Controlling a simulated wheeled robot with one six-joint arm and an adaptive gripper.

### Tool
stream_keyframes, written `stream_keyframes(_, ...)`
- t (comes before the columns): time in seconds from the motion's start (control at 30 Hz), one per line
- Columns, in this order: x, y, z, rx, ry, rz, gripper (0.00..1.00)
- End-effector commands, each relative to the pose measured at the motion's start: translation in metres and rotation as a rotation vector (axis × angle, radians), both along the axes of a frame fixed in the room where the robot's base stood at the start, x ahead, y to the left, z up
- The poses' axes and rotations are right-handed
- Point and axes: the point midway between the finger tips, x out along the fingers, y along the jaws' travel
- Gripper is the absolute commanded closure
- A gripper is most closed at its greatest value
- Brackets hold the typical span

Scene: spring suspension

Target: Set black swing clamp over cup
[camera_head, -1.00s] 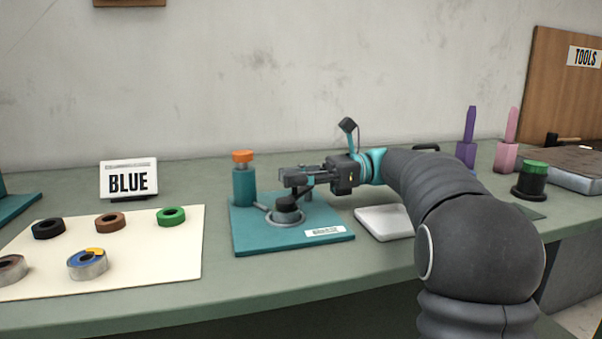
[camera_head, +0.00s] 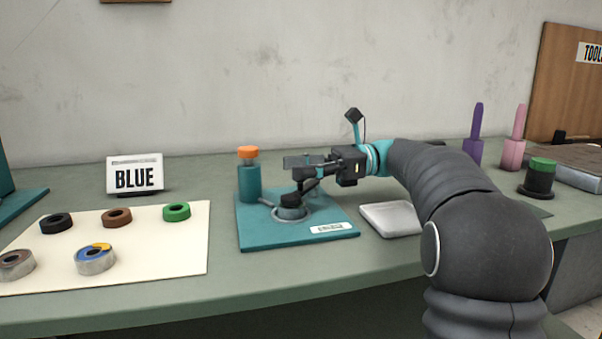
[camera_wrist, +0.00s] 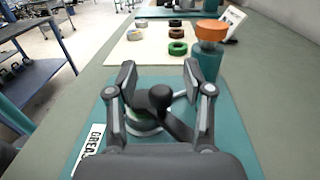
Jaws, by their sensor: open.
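The teal fixture plate (camera_head: 262,236) sits on the bench, with a round cup (camera_head: 292,214) set in a ring on it. The black swing clamp (camera_head: 290,201) appears to lie over the cup, its dark end on top of it in the head view. In the wrist view, the clamp's round black knob (camera_wrist: 160,97) stands between my fingers, and its bar runs down to the right. The cup (camera_wrist: 147,136) is partly hidden below the knob and my left finger. My gripper (camera_head: 296,167) is open, its fingers (camera_wrist: 160,82) on either side of the knob with gaps showing.
A teal post with an orange cap (camera_head: 248,153) stands on the plate's back left corner, close to my gripper. A white tray (camera_head: 392,219) lies right of the plate.

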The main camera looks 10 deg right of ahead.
Motion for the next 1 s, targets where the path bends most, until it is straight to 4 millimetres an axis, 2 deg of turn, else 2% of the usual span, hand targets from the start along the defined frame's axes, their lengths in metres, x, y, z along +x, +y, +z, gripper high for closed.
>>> stream_keyframes(0.3, 0.000, 0.000, 0.057, -0.001, -0.004, -0.001, 0.49)
stream_keyframes(0.5, 0.000, 0.000, 0.081, -0.001, -0.002, -0.001, 0.49)
stream_keyframes(0.7, 0.000, -0.001, 0.088, -0.001, 0.000, -0.001, 0.49)
stream_keyframes(1.0, 0.000, 0.000, 0.088, -0.001, 0.000, -0.001, 0.49)
